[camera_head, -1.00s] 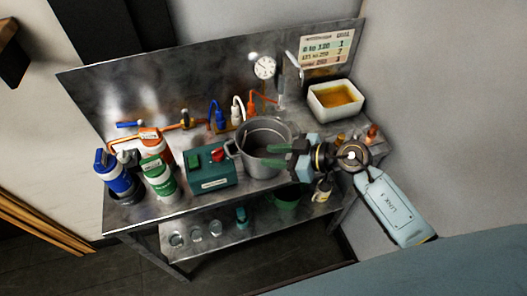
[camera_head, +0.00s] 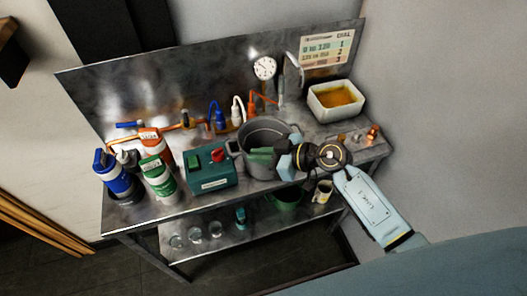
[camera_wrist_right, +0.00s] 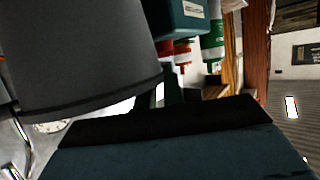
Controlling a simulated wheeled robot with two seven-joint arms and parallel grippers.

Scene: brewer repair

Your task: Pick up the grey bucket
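The grey bucket (camera_head: 268,130) stands upright on the metal table, between the green box and the tan tray. In the right wrist view the bucket (camera_wrist_right: 75,60) fills the upper left, close to the fingers (camera_wrist_right: 160,97). I cannot tell whether they touch it, and the finger gap is not clear. The fingers and wrist hide part of the bucket's near side. My left gripper is not in view.
A green box (camera_head: 210,170) with a red knob stands close left of the bucket. Blue (camera_head: 115,178), green and orange-red containers stand further left. A white tray (camera_head: 337,110) is at the back right. Hoses and a gauge (camera_head: 264,68) are behind. The lower shelf holds a green bucket (camera_head: 287,197).

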